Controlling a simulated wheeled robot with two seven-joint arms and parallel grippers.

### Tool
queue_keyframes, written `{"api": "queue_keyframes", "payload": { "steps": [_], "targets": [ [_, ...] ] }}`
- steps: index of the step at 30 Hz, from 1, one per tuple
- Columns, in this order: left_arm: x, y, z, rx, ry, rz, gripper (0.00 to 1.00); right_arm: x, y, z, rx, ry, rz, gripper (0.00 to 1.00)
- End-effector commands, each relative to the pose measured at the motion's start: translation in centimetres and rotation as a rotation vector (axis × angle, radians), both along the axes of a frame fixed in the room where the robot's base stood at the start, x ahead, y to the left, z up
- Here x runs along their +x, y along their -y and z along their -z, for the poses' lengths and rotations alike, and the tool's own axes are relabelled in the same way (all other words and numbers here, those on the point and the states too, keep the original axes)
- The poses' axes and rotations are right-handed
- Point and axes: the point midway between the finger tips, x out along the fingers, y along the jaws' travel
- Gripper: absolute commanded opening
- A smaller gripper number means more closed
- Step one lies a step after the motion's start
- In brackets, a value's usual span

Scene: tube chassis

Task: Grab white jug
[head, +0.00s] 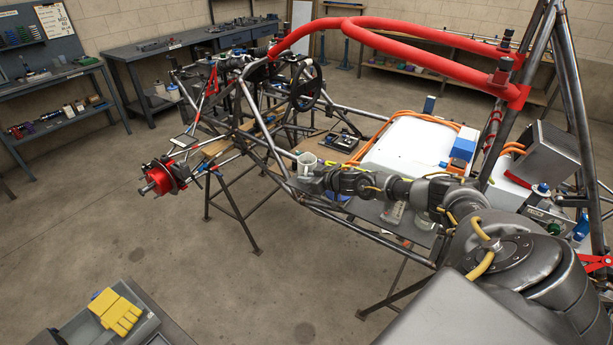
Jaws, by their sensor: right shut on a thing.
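A small white jug (307,161) stands out near the middle of the head view, within the tube chassis (262,150). My right arm comes in from the right over the chassis's side. My right gripper (311,176) is at the jug and shut on it. The fingers are small and dark here, so how they sit on the jug is hard to see. I cannot tell whether the jug touches anything below it. My left gripper is not in view.
Steel tubes run close around my right arm, with a red padded bar (400,47) above. A white panel (405,148) with orange cables lies behind the arm. The floor between is clear.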

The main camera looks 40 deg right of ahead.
Motion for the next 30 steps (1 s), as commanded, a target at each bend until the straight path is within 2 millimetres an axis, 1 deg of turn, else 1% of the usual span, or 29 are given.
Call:
{"api": "queue_keyframes", "payload": {
  "steps": [8, 14, 18, 23, 30],
  "targets": [
    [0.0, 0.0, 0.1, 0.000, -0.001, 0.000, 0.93, 0.0, 0.0, -0.5, 0.001, -0.001, 0.000, 0.00],
    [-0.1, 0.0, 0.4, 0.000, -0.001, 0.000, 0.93, 0.0, 0.1, -1.9, 0.001, 0.002, 0.001, 0.00],
    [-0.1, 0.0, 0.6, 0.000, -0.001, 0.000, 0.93, 0.0, 0.0, -3.2, 0.000, 0.003, -0.001, 0.00],
    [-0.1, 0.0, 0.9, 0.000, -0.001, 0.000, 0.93, -1.3, -0.6, -4.6, 0.000, 0.001, -0.001, 0.00],
    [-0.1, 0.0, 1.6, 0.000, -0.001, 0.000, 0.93, -3.2, -1.6, -7.1, -0.001, 0.001, -0.002, 0.00]
  ]
}}
